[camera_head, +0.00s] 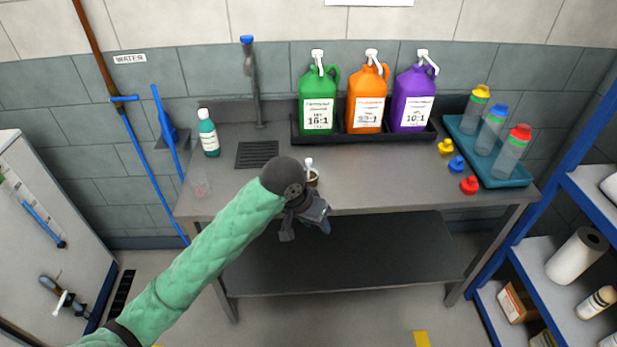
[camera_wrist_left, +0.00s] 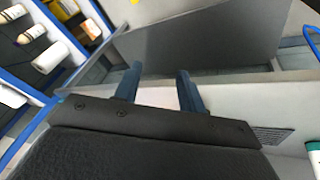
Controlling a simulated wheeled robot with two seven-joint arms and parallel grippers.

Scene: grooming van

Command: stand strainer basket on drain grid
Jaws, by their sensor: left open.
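The strainer basket (camera_head: 312,179) appears to be the small round metal cup with a pale upright knob, on the steel counter near its front edge. My arm partly hides it in the head view, and I cannot make it out in the left wrist view. The drain grid (camera_head: 257,153) is a dark slotted rectangle in the counter, left of and behind the cup; it also shows in the left wrist view (camera_wrist_left: 272,137). My left gripper (camera_head: 320,224) is open around the counter's front edge in the picture, apart from the cup; its two fingers (camera_wrist_left: 158,86) hold nothing.
A black tray (camera_head: 366,137) holds three jugs behind. A teal tray (camera_head: 505,182) with bottles and loose caps are at right. A tap (camera_head: 252,80) rises behind the grid.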

